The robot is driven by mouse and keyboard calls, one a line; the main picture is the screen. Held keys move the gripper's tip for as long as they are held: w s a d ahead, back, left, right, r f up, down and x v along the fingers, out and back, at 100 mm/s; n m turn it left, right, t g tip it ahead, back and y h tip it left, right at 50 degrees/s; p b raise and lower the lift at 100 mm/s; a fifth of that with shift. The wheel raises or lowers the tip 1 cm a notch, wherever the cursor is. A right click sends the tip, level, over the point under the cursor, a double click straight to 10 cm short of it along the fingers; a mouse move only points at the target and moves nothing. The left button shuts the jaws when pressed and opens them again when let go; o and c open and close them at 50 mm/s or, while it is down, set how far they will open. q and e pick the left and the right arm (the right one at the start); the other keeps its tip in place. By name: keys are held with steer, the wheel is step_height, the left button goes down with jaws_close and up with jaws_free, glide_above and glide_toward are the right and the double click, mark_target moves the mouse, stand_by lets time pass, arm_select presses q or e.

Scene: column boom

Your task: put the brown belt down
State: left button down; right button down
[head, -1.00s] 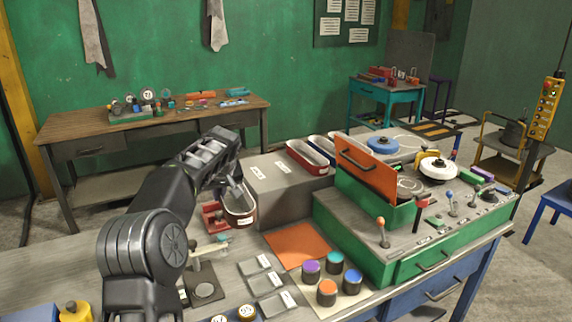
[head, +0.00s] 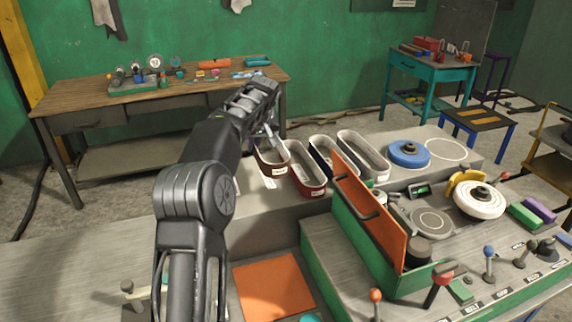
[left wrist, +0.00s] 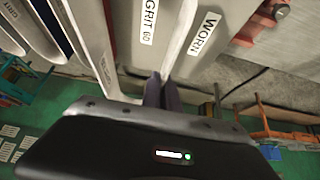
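The brown belt (head: 272,168) is an oval loop with a pale inside and a white tag. In the left wrist view the dark fingers (left wrist: 162,91) close on the thin pale edge of a band. The belt is over the left end of the grey box top (head: 243,190), beside a dark red belt (head: 308,184). I cannot tell whether it touches the box. Labels reading GRIT 60 (left wrist: 149,22) and WORN (left wrist: 201,33) show on the box. My right gripper is not in view.
A navy-edged belt (head: 322,158) and another loop (head: 362,155) stand to the right. The green machine (head: 325,250) with its raised orange lid (head: 368,215) stands in front of the box. An orange mat (head: 272,286) lies on the bench.

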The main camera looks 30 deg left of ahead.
arm_select(q)
steer(key=shift+w+r, duration=0.1)
steer(key=shift+r, duration=0.05)
step_height(320, 180, down, 6)
steer(key=shift+a+f+b, duration=0.1)
steer(key=shift+f+b, duration=0.15)
steer(key=shift+b, duration=0.4)
steer(key=shift+w, duration=0.15)
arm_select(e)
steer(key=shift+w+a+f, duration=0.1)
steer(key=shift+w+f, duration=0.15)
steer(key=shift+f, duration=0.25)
